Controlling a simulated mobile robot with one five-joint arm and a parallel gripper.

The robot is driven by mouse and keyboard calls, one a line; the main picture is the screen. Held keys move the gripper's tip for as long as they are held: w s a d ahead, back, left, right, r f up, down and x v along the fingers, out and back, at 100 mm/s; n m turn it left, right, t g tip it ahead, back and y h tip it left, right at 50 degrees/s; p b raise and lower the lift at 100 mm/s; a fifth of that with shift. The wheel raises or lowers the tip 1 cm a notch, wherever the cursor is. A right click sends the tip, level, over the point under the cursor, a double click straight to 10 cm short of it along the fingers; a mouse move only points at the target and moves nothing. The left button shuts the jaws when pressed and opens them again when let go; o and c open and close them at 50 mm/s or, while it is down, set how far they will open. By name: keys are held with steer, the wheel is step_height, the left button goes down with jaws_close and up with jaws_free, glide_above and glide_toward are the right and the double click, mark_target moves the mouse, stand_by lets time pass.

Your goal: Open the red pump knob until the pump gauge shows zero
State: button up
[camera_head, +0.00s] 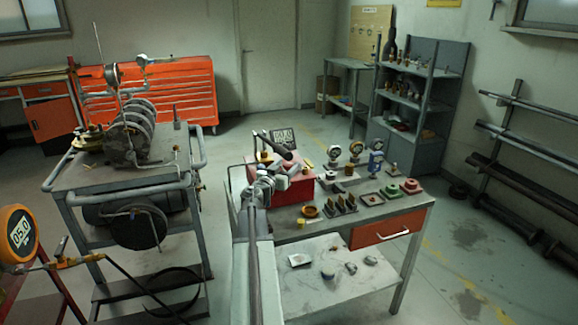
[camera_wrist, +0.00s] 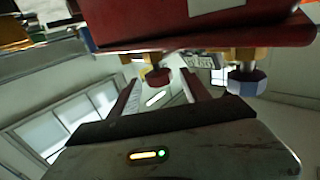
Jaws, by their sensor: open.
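The red pump box (camera_head: 292,194) stands on the grey workbench; it also fills the top of the wrist view (camera_wrist: 210,20). The small red knob (camera_wrist: 157,77) hangs below a brass fitting on it. My gripper (camera_wrist: 161,86) is open, and the red knob appears between its fingertips; I cannot tell whether they touch it. In the head view my gripper (camera_head: 274,182) hides part of the box and its knobs. A dark digital display (camera_head: 283,138) stands behind the box; its digits are too small to read surely. A round orange gauge (camera_head: 20,234) at far left reads 05.0.
A blue and white knob (camera_wrist: 246,82) sits right of the red one. Gauges (camera_head: 356,150), fittings and an orange ring (camera_head: 310,211) crowd the workbench (camera_head: 345,232). A machine cart (camera_head: 75,185) stands left. Floor between cart and bench is narrow.

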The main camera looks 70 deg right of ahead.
steer(key=shift+s+d, duration=0.1)
steer(key=shift+d, duration=0.7)
jaws_close()
steer(key=shift+s+a+n+t, duration=0.1)
steer(key=shift+n+t, duration=0.2)
steer(key=shift+t, duration=0.2)
steer(key=shift+n+t, duration=0.4)
steer(key=shift+t, duration=0.2)
jaws_free()
